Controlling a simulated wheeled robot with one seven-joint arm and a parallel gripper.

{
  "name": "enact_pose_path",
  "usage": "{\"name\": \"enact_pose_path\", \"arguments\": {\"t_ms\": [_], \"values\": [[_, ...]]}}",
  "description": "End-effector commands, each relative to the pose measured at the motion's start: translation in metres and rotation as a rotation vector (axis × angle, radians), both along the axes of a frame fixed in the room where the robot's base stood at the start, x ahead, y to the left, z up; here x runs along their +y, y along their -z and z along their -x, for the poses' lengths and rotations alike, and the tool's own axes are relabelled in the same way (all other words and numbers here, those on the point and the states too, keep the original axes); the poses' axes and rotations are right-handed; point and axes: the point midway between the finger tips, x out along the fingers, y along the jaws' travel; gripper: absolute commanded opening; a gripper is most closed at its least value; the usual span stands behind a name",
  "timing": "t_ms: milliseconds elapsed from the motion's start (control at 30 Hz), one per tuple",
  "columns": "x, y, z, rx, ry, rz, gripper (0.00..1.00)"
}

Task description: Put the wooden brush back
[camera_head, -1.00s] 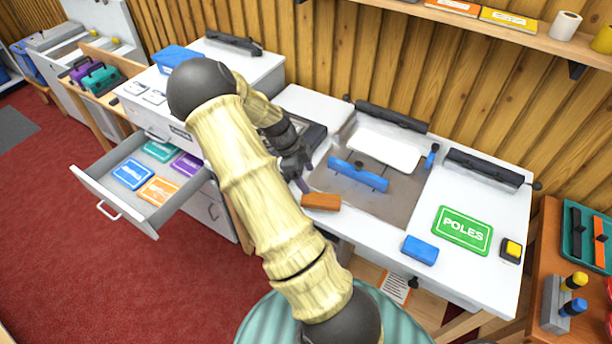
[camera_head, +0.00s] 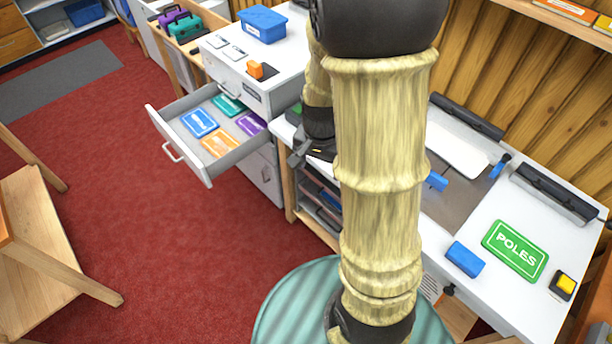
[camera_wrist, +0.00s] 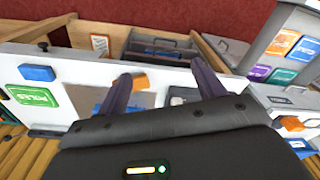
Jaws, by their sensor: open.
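A brown-orange block (camera_wrist: 141,81), which looks like the wooden brush, lies on the white bench near its edge in the wrist view. My arm hides that spot in the head view. My gripper (camera_wrist: 160,72) is open and empty; it also shows in the head view (camera_head: 308,156) at the bench's left end, partly hidden by my arm. In the wrist view the block appears between the fingers, close to the left fingertip; I cannot tell whether they touch.
An open drawer (camera_head: 176,152) with several coloured packs juts out left of the gripper. On the bench are a green POLES card (camera_head: 515,249), a blue block (camera_head: 465,259) and a yellow-topped block (camera_head: 563,285). An orange object (camera_head: 262,70) sits on the drawer cabinet. Red floor is clear.

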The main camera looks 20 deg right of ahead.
Motion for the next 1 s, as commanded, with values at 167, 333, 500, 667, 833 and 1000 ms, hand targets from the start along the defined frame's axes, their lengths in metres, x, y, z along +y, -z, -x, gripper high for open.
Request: {"name": "enact_pose_path", "arguments": {"t_ms": [167,333,500,667,833,1000], "values": [[0.038,-0.030,0.033,-0.094,-0.486,0.030,0.69],[0.053,-0.041,0.051,-0.139,-0.751,0.077,0.69],[0.055,-0.042,0.053,-0.141,-0.788,0.084,0.69],[0.055,-0.041,0.052,-0.140,-0.785,0.083,0.69],[0.055,-0.041,0.052,-0.141,-0.783,0.082,0.69],[0.055,-0.041,0.052,-0.141,-0.782,0.082,0.69]]}}
